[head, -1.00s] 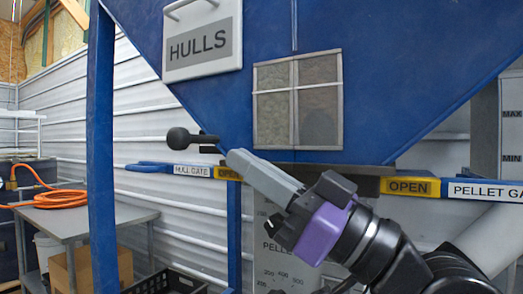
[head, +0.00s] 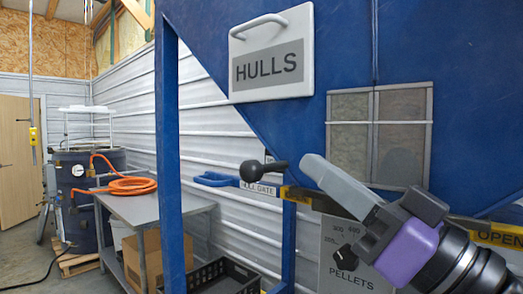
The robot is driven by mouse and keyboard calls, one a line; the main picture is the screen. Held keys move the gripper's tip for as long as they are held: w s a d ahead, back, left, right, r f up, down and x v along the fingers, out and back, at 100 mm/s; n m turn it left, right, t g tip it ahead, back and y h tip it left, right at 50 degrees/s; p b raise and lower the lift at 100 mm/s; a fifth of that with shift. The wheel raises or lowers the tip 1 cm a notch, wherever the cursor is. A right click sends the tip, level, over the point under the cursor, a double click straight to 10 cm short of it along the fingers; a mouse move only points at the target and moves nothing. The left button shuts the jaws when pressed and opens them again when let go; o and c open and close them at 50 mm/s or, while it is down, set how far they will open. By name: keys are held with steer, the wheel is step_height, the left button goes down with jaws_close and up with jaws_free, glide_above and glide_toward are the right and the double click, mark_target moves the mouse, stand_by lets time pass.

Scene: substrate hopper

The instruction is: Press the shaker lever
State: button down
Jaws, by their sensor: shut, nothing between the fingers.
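A black lever (head: 262,170) with a round ball end sticks out to the left from the blue hopper (head: 285,125), below the HULLS sign, in the head view. It has no readable label; I take it as the shaker lever. My gripper (head: 312,167), with grey fingers and a purple band, reaches in from the lower right. Its fingers are shut and empty. The fingertips are just right of the lever's stem, about level with it in the picture. I cannot tell whether they touch it. My fingers hide part of the hopper's lower edge.
The blue HULL GATE handle (head: 218,180) runs just below the lever. A blue post (head: 170,150) stands left of it. A pellet container (head: 340,255) and a black crate (head: 225,275) are below. A grey table (head: 150,205) with an orange hose (head: 128,186) stands left.

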mark_target(281, 166)
steer(key=shift+a+r, duration=0.1)
steer(key=p+x, duration=0.3)
steer(key=x, duration=0.7)
steer(key=shift+a+f+p, duration=0.2)
steer(key=shift+f, duration=0.85)
steer(key=shift+a+f+p, duration=0.15)
steer(key=shift+f, duration=0.85)
steer(key=shift+f, duration=0.1)
